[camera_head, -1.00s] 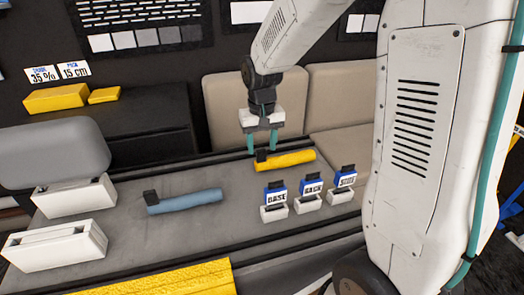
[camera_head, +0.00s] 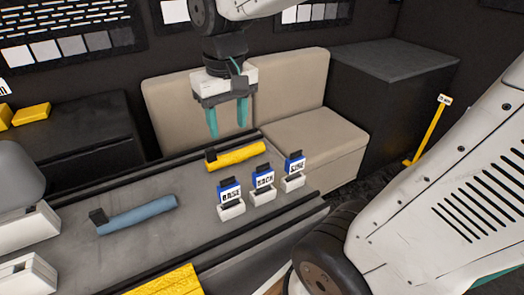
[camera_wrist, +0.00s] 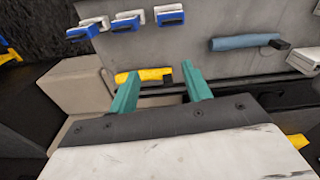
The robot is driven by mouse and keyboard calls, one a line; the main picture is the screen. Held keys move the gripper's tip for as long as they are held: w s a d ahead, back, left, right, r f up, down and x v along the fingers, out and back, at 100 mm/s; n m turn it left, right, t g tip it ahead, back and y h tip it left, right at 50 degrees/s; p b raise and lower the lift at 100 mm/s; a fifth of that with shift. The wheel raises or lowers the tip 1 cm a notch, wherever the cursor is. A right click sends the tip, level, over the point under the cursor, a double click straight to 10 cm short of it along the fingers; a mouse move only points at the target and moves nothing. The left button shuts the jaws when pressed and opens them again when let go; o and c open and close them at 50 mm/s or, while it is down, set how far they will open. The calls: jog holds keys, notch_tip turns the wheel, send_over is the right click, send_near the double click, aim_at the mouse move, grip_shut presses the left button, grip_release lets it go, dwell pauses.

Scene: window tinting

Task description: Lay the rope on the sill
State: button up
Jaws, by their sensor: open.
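A yellow roll (camera_head: 242,154) with a black end lies on the grey surface (camera_head: 150,182), beside the dark rail along its far edge. A blue-grey roll (camera_head: 138,215), also black-ended, lies nearer on the left. These rolls look like the rope-like things here; I cannot tell which is the rope, or which edge is the sill. My gripper (camera_head: 227,130) is open and empty, pointing down above the yellow roll, apart from it. In the wrist view the yellow roll (camera_wrist: 150,75) shows beyond my open fingers (camera_wrist: 162,76), and the blue-grey roll (camera_wrist: 245,41) lies farther right.
Small blue-and-white label holders marked BASE (camera_head: 230,195), BACK (camera_head: 263,182) and SIDE (camera_head: 293,170) stand right of the rolls. White holders (camera_head: 28,228) stand at the left. A beige bench (camera_head: 305,137) and a dark cabinet (camera_head: 385,100) are behind. The surface between the rolls is clear.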

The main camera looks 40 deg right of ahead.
jog(key=s+f+n, duration=0.1)
jog(key=s, duration=1.1)
jog(key=shift+s+a+t, duration=0.25)
jog(key=shift+a+t, duration=0.05)
jog(key=shift+a, duration=0.1)
jog(key=shift+o, duration=0.4)
jog(key=shift+f, duration=0.1)
